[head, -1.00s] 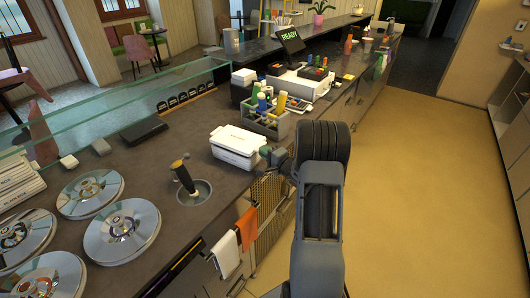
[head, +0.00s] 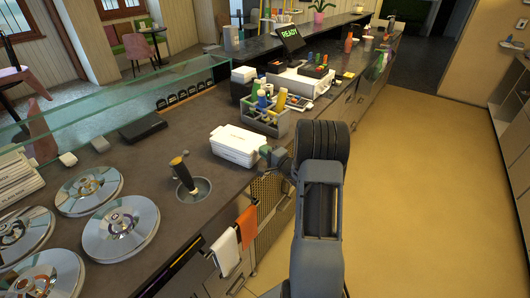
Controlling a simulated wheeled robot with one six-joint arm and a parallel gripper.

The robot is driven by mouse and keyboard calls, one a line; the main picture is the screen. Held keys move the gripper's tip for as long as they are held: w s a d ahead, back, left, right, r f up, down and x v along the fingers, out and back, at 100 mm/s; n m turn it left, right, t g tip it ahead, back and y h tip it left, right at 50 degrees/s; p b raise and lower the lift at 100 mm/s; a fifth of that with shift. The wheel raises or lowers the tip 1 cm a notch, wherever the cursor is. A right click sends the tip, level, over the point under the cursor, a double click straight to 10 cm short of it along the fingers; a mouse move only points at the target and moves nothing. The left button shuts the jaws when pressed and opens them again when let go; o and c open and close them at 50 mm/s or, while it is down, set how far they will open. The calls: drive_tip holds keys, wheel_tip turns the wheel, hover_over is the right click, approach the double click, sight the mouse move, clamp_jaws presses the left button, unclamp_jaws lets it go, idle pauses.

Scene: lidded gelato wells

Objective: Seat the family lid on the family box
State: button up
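The white family box (head: 234,157) stands on the dark counter left of my arm. The white family lid (head: 235,138) lies over its top, with small dark print on it. At this size I cannot tell whether its rim is pressed down all round. My gripper (head: 269,154) is at the right end of the box, at about lid height. My own arm hides part of it, so its fingers and any contact with the lid or box are unclear.
A scoop stands in a round well (head: 187,190) left of the box. Several round metal lids (head: 120,229) cover wells at the left. A grey caddy with bottles (head: 264,121) stands just behind the box. A glass screen (head: 130,98) runs along the far counter edge. Towels (head: 226,250) hang in front.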

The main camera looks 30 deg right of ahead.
drive_tip(key=shift+o, duration=0.4)
drive_tip(key=o, duration=0.5)
drive_tip(key=shift+o, duration=0.2)
drive_tip(key=p+v, duration=0.1)
drive_tip(key=v, duration=0.7)
drive_tip(key=shift+r, duration=0.1)
idle(0.5)
